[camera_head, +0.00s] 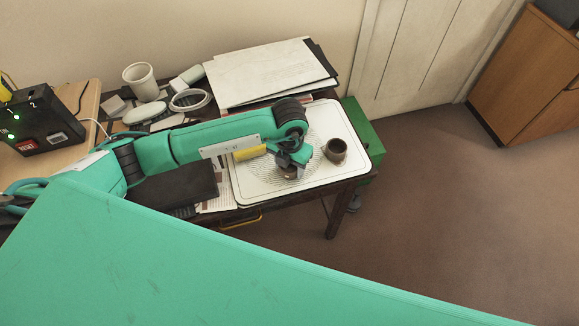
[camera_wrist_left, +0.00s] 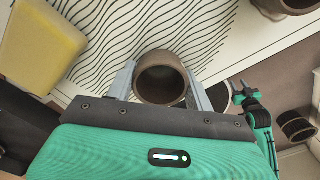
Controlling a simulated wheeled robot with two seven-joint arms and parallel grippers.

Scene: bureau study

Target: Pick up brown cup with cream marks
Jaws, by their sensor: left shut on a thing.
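My left gripper (camera_head: 291,161) reaches down over the white tray (camera_head: 245,189) and is shut on a brown cup (camera_head: 290,173). In the left wrist view this cup (camera_wrist_left: 163,82) sits between the two fingers (camera_wrist_left: 160,74), its round opening towards the camera. I see no cream marks on it; most of its outside is hidden. I cannot tell whether it touches the tray. A second brown cup (camera_head: 335,151) stands upright on the tray, apart to the right; its edge shows at the top right of the wrist view (camera_wrist_left: 288,6).
A yellow block (camera_head: 250,153) is left of the gripper. White boards (camera_head: 265,73) lie behind the tray. A white mug (camera_head: 140,80) and ring (camera_head: 190,100) are at the back left. A dark case (camera_head: 185,188) is left of the tray.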

